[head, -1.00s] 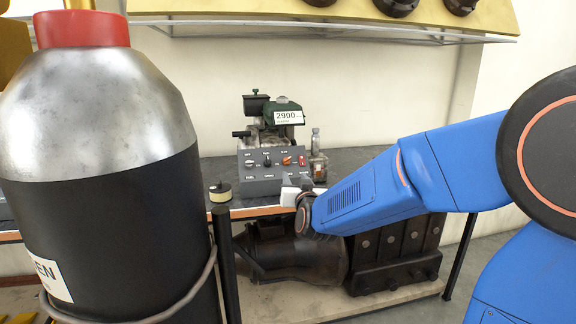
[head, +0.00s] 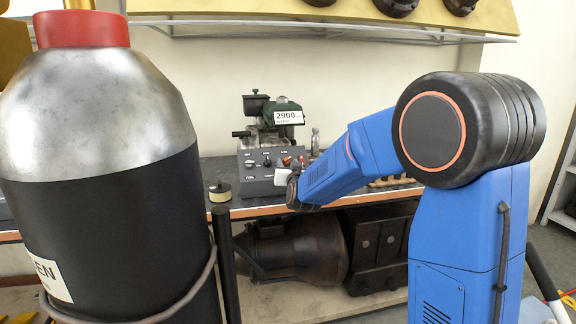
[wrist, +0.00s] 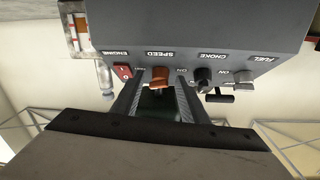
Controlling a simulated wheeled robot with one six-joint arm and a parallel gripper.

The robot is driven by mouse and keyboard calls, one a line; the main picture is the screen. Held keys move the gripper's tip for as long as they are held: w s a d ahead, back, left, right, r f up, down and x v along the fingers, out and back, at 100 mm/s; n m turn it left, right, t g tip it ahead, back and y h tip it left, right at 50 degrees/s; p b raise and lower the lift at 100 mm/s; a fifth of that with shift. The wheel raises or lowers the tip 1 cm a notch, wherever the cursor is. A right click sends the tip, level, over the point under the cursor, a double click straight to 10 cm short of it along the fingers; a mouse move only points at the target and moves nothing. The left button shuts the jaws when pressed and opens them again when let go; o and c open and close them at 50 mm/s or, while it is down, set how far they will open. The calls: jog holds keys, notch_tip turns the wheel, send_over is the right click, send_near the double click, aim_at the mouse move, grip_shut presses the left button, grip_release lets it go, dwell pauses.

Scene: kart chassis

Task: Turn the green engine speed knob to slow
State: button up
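The green engine (head: 284,104) stands on the workbench behind a grey control panel (head: 262,182). In the upside-down wrist view the panel (wrist: 200,30) carries the labels ENGINE, SPEED, CHOKE and FUEL. The speed knob (wrist: 160,75) is orange-brown, not green; it also shows in the head view (head: 286,161). My gripper (wrist: 160,88) is open, with one dark finger on each side of the speed knob. I cannot tell whether the fingers touch it. The knob's pointing direction and the slow mark are unclear. In the head view my gripper (head: 282,176) is at the panel's front right, its fingers hidden.
A red engine switch (wrist: 123,71) and a black choke knob (wrist: 203,76) flank the speed knob closely. A grey fuel knob (wrist: 244,77) is beyond. A sign (head: 288,117) on the engine reads 2900. A large gas cylinder (head: 100,220) blocks the head view's left. A small round tin (head: 220,192) sits left of the panel.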

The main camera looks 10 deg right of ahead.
jog(key=c, duration=0.9)
jog(key=shift+c, duration=0.2)
jog(key=shift+d+n+y, duration=0.1)
jog(key=shift+n+y, duration=0.4)
jog(key=shift+w+d+n+y, duration=0.1)
jog(key=shift+d+n+y, duration=0.05)
jog(key=shift+n+y, duration=0.55)
jog(key=shift+d+n+y, duration=0.15)
jog(key=shift+n+y, duration=0.35)
jog(key=shift+n, duration=0.4)
jog(key=n+y, duration=0.1)
jog(key=n, duration=0.1)
jog(key=n+g+y, duration=0.2)
jog(key=n, duration=0.1)
jog(key=shift+w+d+n+y, duration=0.1)
jog(key=shift+d+n+y, duration=0.2)
jog(key=shift+y, duration=0.1)
jog(key=shift+w+d+r+n+g+y, duration=0.15)
jog(key=shift+n+g+y, duration=0.75)
jog(key=shift+n, duration=0.75)
jog(key=shift+d+r+n+g+y, duration=0.1)
jog(key=shift+n+g+y, duration=0.6)
jog(key=shift+n+g, duration=0.7)
jog(key=shift+n, duration=0.55)
